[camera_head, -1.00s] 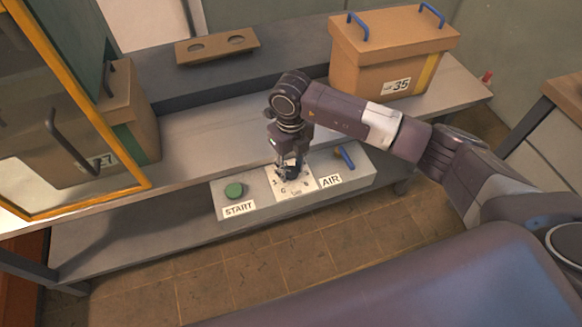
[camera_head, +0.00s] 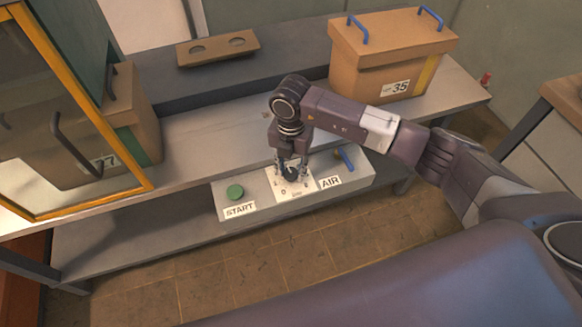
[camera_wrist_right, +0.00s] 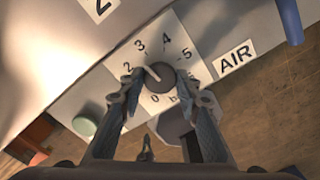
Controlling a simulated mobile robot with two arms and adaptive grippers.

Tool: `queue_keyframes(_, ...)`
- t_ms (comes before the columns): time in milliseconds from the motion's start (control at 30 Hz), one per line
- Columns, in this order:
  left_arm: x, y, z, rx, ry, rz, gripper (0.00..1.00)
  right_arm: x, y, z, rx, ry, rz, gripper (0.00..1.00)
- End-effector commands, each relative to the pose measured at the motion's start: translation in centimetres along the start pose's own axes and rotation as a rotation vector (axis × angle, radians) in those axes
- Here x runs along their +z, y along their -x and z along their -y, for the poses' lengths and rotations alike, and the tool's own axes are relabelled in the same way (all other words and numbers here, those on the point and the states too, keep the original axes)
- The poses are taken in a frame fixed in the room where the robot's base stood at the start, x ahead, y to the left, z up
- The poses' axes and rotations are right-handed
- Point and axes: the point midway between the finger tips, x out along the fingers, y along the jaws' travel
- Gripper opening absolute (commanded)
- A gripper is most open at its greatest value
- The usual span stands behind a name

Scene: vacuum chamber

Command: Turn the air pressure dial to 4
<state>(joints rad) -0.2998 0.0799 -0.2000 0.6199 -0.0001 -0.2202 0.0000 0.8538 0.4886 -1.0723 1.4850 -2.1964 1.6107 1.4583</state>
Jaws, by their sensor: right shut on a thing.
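The air pressure dial is a dark round knob (camera_wrist_right: 160,78) on a white plate (camera_wrist_right: 190,40) with numbers around it. In the right wrist view its pale pointer line points up-left, between 2 and 3 and nearer 2. The 4 lies above the knob. My right gripper (camera_head: 292,174) comes down over the dial in the head view. Its two fingers, also in the right wrist view (camera_wrist_right: 162,82), stand on either side of the knob and are shut on it. In the head view the knob is partly hidden by the fingers. My left gripper is not in view.
The grey control box (camera_head: 350,178) carries a green START button (camera_head: 235,192) left of the dial. A blue lever (camera_head: 346,159) stands to its right, by the AIR label (camera_head: 330,182).

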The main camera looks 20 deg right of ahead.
Motion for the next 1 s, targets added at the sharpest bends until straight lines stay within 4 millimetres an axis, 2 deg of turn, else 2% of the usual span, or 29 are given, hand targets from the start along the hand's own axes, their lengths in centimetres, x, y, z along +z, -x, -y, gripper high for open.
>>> queue_keyframes(600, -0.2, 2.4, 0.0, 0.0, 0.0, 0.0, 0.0, 0.1, 0.3, 0.0, 0.002, -0.576, 0.002, 0.07)
queue_keyframes(1000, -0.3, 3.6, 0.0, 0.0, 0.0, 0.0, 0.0, 0.2, 0.2, 0.0, 0.002, -0.829, 0.003, 0.07)
